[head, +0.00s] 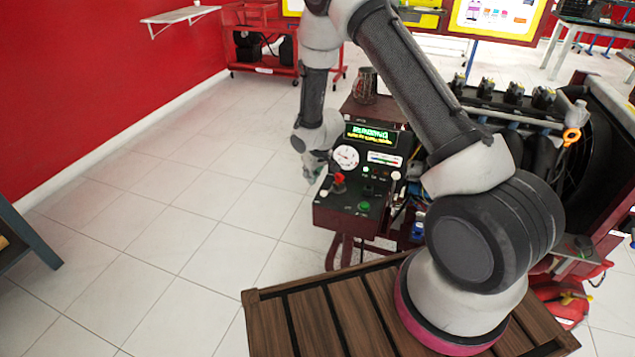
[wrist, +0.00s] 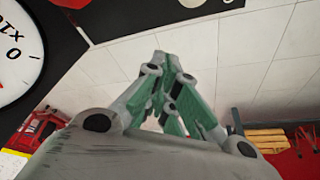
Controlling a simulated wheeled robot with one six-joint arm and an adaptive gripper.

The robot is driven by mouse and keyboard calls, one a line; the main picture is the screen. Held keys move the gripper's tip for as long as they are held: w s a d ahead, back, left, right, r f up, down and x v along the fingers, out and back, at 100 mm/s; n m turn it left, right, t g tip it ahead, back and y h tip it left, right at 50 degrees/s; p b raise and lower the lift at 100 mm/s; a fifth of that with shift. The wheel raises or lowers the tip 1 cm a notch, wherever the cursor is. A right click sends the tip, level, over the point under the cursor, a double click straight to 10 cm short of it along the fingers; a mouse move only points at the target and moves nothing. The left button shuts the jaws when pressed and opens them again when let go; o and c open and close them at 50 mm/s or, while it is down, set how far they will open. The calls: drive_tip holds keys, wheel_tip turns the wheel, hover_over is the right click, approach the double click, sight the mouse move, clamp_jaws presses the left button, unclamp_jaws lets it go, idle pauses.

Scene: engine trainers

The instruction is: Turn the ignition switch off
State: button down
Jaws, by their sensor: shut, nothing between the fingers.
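The engine trainer's control panel (head: 347,203) stands left of my arm in the head view, with a lit green display (head: 371,134) that appears to read "RUNNING". A red switch-like control (head: 339,181) sits on its left part below a white round gauge (head: 346,158). The labels are too small to tell which control is the ignition switch. My gripper (head: 312,170) is at the panel's left edge, partly hidden by the panel and wrist. In the wrist view my gripper (wrist: 168,80) has its green fingers together, empty, with the gauge (wrist: 14,58) at upper left.
A green button (head: 364,207) and several small controls share the panel. The engine and radiator (head: 590,150) stand to the right, behind my arm. A mesh can-like part (head: 365,85) rises behind the panel. The tiled floor (head: 190,220) to the left is clear.

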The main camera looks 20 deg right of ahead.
sight(333, 188)
drive_tip(key=shift+s+d, duration=0.25)
drive_tip(key=shift+s, duration=0.4)
drive_tip(key=shift+s+d, duration=0.2)
drive_tip(key=shift+s, duration=0.4)
drive_tip(key=shift+s+d, duration=0.25)
drive_tip(key=shift+s, duration=0.4)
